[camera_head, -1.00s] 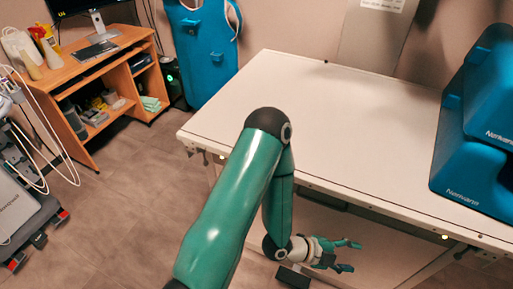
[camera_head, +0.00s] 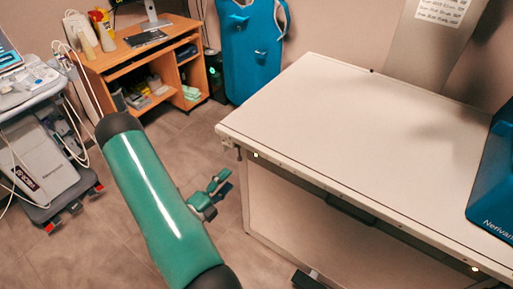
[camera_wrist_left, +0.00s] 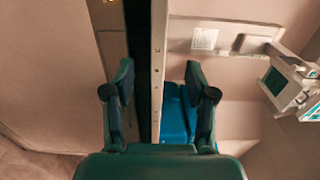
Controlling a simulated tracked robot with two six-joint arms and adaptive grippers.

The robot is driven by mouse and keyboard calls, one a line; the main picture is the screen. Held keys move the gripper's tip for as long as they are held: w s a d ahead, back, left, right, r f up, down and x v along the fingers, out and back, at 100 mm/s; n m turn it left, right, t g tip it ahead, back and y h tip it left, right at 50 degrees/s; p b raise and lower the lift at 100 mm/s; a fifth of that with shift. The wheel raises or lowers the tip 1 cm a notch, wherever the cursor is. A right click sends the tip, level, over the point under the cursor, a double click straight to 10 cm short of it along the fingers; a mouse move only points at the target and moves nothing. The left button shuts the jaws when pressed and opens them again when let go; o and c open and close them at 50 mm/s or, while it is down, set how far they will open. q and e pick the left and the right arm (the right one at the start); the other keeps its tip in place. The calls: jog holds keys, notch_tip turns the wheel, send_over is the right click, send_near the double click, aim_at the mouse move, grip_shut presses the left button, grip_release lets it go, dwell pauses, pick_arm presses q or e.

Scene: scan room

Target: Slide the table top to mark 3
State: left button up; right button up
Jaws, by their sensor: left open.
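The white table top (camera_head: 340,120) fills the right half of the head view. Its front edge has a light rail (camera_head: 330,187) with small marks, too small to read. Which mark is 3, I cannot tell. My left gripper (camera_head: 217,187) is open and empty, apart from the table, in front of its left end in the head view. In the left wrist view the gripper (camera_wrist_left: 162,80) has its fingers spread, with the table's pale marked rail (camera_wrist_left: 158,60) and a dark gap appearing between them. My right gripper is not in view.
A blue scanner housing (camera_head: 495,185) stands on the table's right end. A wooden desk (camera_head: 150,65) and a wheeled ultrasound cart (camera_head: 45,150) are at the left. A blue padded item (camera_head: 250,50) hangs at the back wall.

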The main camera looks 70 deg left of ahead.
pick_arm(q)
jog(key=b, duration=0.4)
send_near(254, 150)
jog(key=x, duration=0.3)
jog(key=w+b, duration=0.1)
jog(key=b, duration=0.2)
jog(key=w+a+b, duration=0.1)
jog(key=b, duration=0.3)
jog(key=shift+w+a+f, duration=0.1)
jog(key=shift+w+f, duration=0.05)
jog(key=shift+f, duration=0.25)
jog(key=p+x, duration=0.1)
jog(key=x, duration=0.3)
jog(key=shift+r+p, duration=0.35)
jog(key=shift+r, duration=0.05)
jog(key=shift+x, duration=0.85)
jog(key=shift+f, duration=0.1)
grip_shut()
